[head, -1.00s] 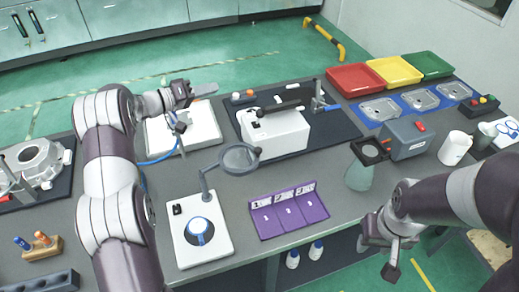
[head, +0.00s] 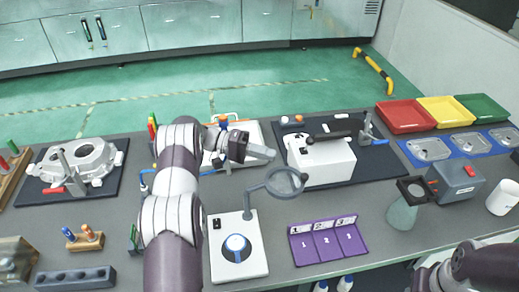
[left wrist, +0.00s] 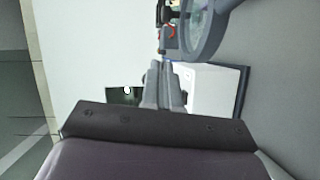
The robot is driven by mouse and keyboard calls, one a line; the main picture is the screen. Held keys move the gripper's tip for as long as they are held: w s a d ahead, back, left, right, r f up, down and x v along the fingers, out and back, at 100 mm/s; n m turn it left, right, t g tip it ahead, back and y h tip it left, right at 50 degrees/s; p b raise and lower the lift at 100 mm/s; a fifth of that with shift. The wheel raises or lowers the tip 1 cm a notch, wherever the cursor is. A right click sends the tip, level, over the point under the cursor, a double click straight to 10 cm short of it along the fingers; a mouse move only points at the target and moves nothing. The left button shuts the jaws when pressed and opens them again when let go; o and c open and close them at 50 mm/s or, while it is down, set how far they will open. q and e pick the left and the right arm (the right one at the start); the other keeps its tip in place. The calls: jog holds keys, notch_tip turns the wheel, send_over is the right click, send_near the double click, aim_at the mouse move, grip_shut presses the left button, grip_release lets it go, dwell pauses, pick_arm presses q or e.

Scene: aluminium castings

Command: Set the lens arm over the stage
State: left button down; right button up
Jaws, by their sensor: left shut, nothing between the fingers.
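The lens arm (head: 256,188) rises from a white base (head: 257,258) at the front middle. Its round grey lens ring (head: 285,182) points to the upper right, off to the side of the stage. The stage (head: 236,246), a white disc with a blue rim, lies on the base with nothing above it. My left gripper (head: 262,152) is shut and empty, behind and left of the lens ring and apart from it in the head view. In the left wrist view its fingers (left wrist: 163,84) point up, and a grey ring (left wrist: 201,27), apparently the lens ring, shows beyond them.
A purple numbered tray (head: 326,240) lies right of the base. A white machine (head: 322,162) on a dark mat stands behind the lens. A flask (head: 402,212) under a dark holder stands further right. A small peg block (head: 85,238) lies at left.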

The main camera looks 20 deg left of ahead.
aim_at(289, 176)
pick_arm(q)
jog(key=d+p, duration=0.1)
jog(key=d, duration=0.1)
jog(key=d+p, duration=0.1)
jog(key=d, duration=0.1)
jog(key=d+p, duration=0.1)
jog(key=d, duration=0.2)
jog(key=shift+s+d+f, duration=0.1)
jog(key=shift+s+f, duration=0.25)
jog(key=shift+s+d+f, duration=0.3)
jog(key=shift+s+d, duration=0.05)
jog(key=shift+d, duration=0.1)
jog(key=shift+a, duration=0.1)
